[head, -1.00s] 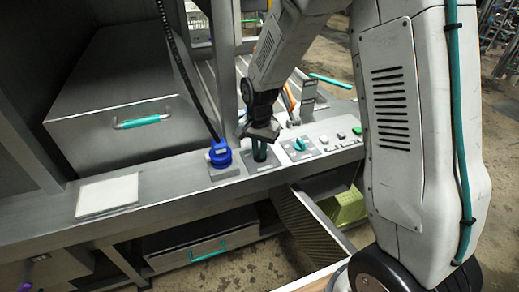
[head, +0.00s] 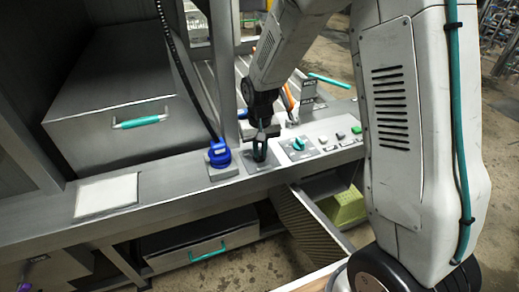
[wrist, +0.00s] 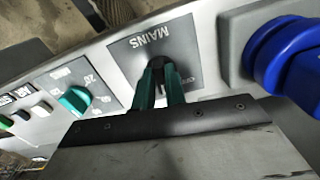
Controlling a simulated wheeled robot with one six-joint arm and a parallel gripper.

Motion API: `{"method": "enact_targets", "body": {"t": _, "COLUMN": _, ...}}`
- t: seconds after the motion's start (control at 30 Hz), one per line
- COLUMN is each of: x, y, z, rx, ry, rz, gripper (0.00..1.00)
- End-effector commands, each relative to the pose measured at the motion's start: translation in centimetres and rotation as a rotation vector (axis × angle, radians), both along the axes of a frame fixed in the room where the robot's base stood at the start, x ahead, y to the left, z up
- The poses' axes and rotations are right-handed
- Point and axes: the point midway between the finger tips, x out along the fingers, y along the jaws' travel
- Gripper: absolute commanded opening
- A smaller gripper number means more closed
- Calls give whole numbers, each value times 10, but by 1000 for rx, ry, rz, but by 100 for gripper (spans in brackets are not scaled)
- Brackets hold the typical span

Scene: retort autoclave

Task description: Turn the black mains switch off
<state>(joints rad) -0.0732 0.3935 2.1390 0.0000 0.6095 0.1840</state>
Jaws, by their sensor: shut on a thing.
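The black mains switch (wrist: 158,62) sits on a grey plate marked MAINS (wrist: 149,42), shown upside down in the wrist view. My gripper (wrist: 160,76) reaches over the plate, with its two teal fingers on either side of the switch, shut on it. In the head view my gripper (head: 260,150) is down at the sloped panel, between the blue plug and the teal knob. The switch is mostly hidden by the fingers there, and its exact angle is hard to tell.
A blue plug (head: 219,155) with a black cable stands close to the left of the switch. A teal rotary knob (head: 298,144) and several push buttons (head: 340,136) lie to the right. A white plate (head: 106,194) lies further left. A green crate (head: 346,207) is below.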

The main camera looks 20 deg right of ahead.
Motion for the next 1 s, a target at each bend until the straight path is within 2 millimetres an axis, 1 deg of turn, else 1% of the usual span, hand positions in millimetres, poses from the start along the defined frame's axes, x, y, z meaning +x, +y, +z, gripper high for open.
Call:
{"method": "enact_targets", "body": {"t": 0.6, "x": 1, "y": -4, "z": 1, "rx": 0, "ry": -2, "rz": 574, "gripper": 0}}
{"method": "enact_targets", "body": {"t": 0.8, "x": 2, "y": -5, "z": 1, "rx": 0, "ry": -2, "rz": 726, "gripper": 0}}
{"method": "enact_targets", "body": {"t": 1.0, "x": 2, "y": -5, "z": 1, "rx": -1, "ry": -2, "rz": 831, "gripper": 0}}
